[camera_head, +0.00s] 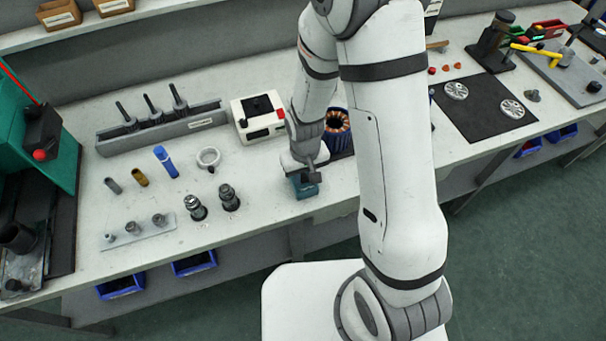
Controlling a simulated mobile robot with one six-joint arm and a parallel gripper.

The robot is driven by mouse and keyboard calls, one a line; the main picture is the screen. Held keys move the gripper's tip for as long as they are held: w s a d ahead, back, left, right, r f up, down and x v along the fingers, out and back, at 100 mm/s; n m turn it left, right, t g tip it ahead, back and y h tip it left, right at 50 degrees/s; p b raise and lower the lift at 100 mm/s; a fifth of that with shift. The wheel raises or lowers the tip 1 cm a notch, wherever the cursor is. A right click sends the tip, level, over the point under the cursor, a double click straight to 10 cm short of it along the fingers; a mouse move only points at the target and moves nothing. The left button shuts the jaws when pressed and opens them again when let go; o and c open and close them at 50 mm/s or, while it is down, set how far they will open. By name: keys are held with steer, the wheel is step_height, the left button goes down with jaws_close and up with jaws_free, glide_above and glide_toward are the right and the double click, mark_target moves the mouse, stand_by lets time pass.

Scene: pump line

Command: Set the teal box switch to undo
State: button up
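A small teal box (304,190) stands near the front edge of the bench, just left of my large arm link. My gripper (312,178) points down right over the teal box and hides most of its top. The switch on the box and its setting cannot be made out. Whether the gripper touches the box, and whether its fingers are open or shut, cannot be told at this size.
A white box with a black top (258,115) and a copper-wound blue part (337,128) stand behind. Two dark upright fittings (229,198) are left of the teal box. A black mat (482,107) lies to the right. A larger teal machine (35,125) stands far left.

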jaws_close()
steer(key=shift+w+r+g+h+p, duration=0.2)
steer(key=shift+w+g+h+p, duration=0.1)
steer(key=shift+g+p, duration=0.6)
steer(key=shift+w+a+g+h, duration=0.1)
steer(key=shift+w+g+h, duration=0.05)
steer(key=shift+g, duration=0.5)
steer(key=shift+w+a+g+h, duration=0.1)
steer(key=shift+w+g+h, duration=0.05)
steer(key=shift+g, duration=0.5)
steer(key=shift+o, duration=2.3)
jaws_free()
steer(key=shift+w+r, duration=0.25)
steer(key=shift+r, duration=0.15)
steer(key=b+v, duration=0.1)
steer(key=v, duration=0.5)
steer(key=shift+r, duration=0.45)
